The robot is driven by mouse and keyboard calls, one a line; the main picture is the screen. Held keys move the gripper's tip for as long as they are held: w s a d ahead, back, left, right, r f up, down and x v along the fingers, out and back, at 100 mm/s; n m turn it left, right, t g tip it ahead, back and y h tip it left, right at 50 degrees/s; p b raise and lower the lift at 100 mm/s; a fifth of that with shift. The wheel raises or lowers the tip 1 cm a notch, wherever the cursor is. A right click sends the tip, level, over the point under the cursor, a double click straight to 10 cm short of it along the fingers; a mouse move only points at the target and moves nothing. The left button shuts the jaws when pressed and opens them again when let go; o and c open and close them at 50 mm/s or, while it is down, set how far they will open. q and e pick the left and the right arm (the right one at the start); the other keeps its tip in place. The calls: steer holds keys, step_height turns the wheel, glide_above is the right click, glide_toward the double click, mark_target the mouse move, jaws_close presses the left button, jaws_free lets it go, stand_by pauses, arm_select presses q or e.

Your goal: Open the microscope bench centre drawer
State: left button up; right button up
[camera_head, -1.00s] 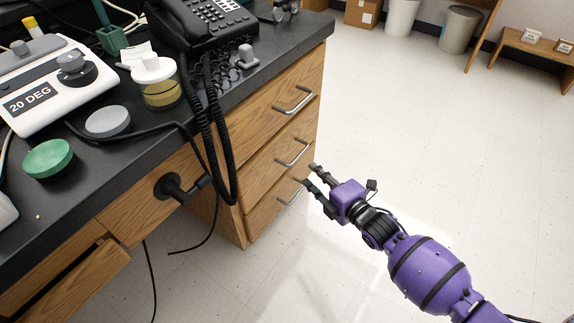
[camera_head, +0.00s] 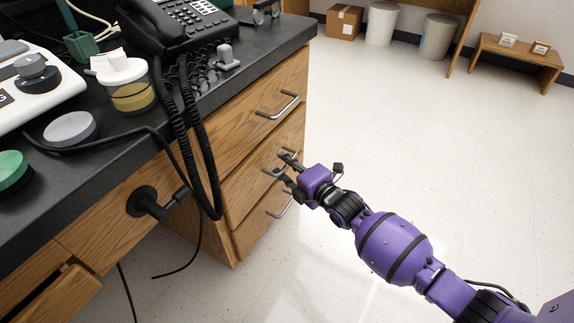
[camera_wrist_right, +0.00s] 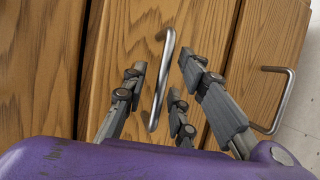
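The wooden drawer stack under the black bench has three drawer fronts with metal bar handles. The middle drawer front (camera_head: 240,185) looks closed, and its handle (camera_wrist_right: 159,75) shows in the right wrist view. My right gripper (camera_head: 283,167) is at this handle. Contact cannot be told. In the head view the fingers partly hide the handle. My left gripper is not in view.
The top handle (camera_head: 278,106) is above and the bottom handle (camera_head: 280,207) below my gripper. A black telephone cord (camera_head: 205,150) hangs over the bench edge. A black knob fitting (camera_head: 147,202) juts from the front. Open floor (camera_head: 400,120) lies to the right.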

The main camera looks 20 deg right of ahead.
jaws_close()
